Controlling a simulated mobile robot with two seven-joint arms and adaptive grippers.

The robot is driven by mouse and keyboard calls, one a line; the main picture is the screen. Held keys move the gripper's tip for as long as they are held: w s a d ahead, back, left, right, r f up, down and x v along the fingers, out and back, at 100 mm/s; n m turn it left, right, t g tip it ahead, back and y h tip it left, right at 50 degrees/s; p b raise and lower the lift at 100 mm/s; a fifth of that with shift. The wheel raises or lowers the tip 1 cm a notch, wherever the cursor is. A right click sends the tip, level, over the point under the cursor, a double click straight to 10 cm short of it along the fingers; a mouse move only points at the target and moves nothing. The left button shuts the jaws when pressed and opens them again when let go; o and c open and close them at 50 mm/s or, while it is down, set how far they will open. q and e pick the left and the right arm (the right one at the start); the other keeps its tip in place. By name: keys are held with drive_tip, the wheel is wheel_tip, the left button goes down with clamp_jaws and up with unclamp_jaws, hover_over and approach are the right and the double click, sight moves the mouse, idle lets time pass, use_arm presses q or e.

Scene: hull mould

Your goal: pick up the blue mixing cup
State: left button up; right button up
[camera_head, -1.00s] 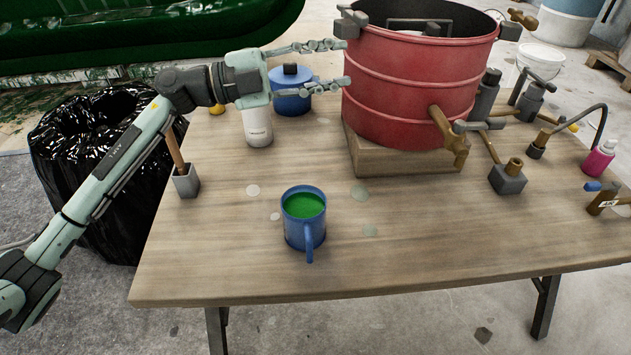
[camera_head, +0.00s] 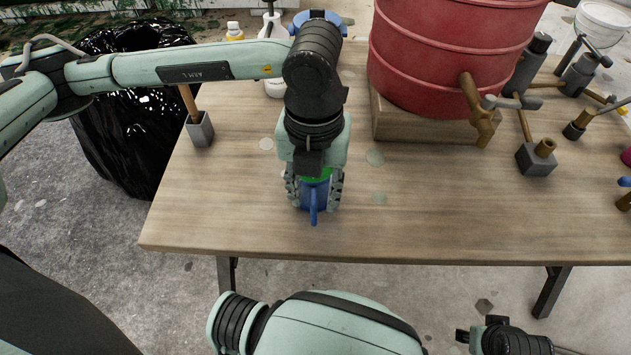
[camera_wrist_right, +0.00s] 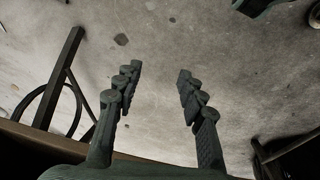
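The blue mixing cup (camera_head: 315,198) stands on the wooden table (camera_head: 230,220) near its front edge in the head view. Green content shows at its top, and its handle faces the front. My left gripper (camera_head: 316,205) points down over the cup, one finger on each side of it. The wrist hides most of the rim, and I cannot tell whether the fingers touch the cup. My right gripper (camera_wrist_right: 158,70) is open and empty in the right wrist view, above the grey floor.
A red drum (camera_head: 445,60) stands on a wooden block behind and right of the cup. The table's front middle is clear.

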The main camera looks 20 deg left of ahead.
use_arm(q)
drive_tip(key=f, duration=0.6)
drive_tip(key=shift+s, duration=0.2)
drive_tip(key=shift+c, duration=0.6)
clamp_jaws()
